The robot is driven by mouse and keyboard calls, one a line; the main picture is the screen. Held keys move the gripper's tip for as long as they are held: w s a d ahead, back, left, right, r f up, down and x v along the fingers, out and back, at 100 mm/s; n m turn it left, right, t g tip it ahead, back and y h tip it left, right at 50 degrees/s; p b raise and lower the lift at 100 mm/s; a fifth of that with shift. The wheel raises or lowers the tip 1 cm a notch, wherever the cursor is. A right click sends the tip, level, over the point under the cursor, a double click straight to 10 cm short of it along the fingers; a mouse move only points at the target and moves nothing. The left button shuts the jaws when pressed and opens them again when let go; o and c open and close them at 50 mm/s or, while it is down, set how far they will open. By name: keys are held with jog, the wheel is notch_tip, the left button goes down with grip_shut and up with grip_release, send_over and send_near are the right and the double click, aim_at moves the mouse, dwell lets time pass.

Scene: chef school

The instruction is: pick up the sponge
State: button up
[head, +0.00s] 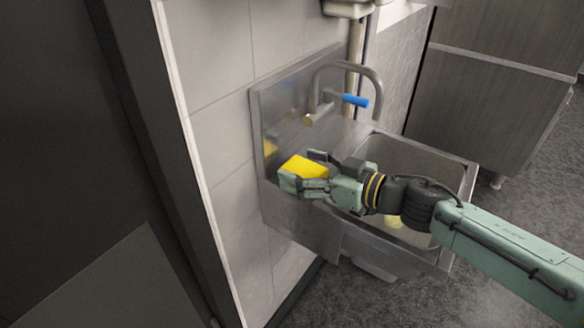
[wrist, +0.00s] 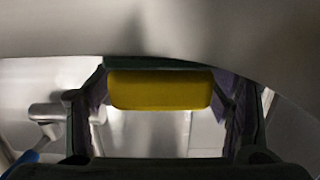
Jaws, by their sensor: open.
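The yellow sponge (head: 304,167) sits at the left end of the steel sink, close to its back panel. My gripper (head: 304,178) is at the sponge, with its fingers on either side of it. In the wrist view the sponge (wrist: 160,90) lies between the two fingers of my gripper (wrist: 168,100), toward their far ends. The gripper is open. A narrow gap seems to show at the sponge's right side; on the left I cannot tell whether the finger touches. The sponge's underside is hidden by the gripper in the head view.
The tap (head: 345,85) with a blue lever (head: 355,100) rises behind the gripper and also shows at the left in the wrist view. The sink basin (head: 405,160) lies to the right, under my arm. A tiled wall (head: 215,110) stands left of the sink.

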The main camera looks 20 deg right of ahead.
jog(key=shift+c, duration=0.5)
jog(key=c, duration=1)
jog(key=shift+c, duration=0.2)
jog(key=shift+r, duration=0.1)
